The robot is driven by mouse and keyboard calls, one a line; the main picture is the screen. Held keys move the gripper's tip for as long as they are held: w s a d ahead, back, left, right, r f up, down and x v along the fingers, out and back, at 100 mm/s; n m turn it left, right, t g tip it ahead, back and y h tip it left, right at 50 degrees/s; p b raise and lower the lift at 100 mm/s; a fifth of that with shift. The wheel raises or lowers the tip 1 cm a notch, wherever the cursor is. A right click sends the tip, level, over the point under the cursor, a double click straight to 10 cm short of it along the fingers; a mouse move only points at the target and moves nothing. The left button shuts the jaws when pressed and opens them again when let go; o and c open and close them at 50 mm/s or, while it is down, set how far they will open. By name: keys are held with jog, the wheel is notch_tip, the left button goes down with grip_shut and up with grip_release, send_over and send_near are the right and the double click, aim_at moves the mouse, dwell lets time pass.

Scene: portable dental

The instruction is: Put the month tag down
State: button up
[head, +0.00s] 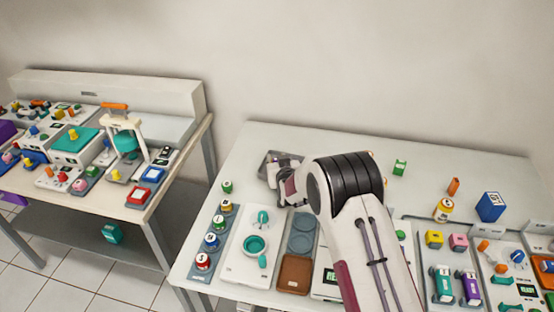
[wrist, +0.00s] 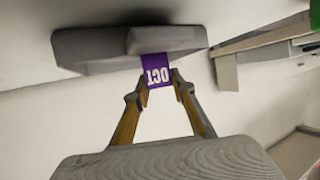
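The month tag (wrist: 157,72) is a small purple piece with white letters, "OCT", which read upside down in the wrist view. My gripper (wrist: 160,84) has its two yellowish fingers closed in on the tag's sides. The tag's upper edge in that view meets or overlaps a grey block-like holder (wrist: 90,48); I cannot tell whether they touch. In the head view my gripper (head: 278,174) is at the back left of the right table, over a grey tray-like piece (head: 266,158). My arm hides part of that area, and the tag is not clear there.
The right table (head: 320,140) has a bare strip along its back. A white unit with a teal bowl (head: 255,244), a row of small jars (head: 211,241) and a brown tray (head: 294,274) lie in front. A blue box (head: 490,206) stands at the right. A second, cluttered table (head: 185,130) is at left.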

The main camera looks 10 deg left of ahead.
jog(key=shift+o, duration=1.3)
jog(key=shift+r, duration=0.2)
jog(key=v, duration=1.2)
jog(key=shift+f, duration=0.1)
jog(key=shift+d, duration=0.1)
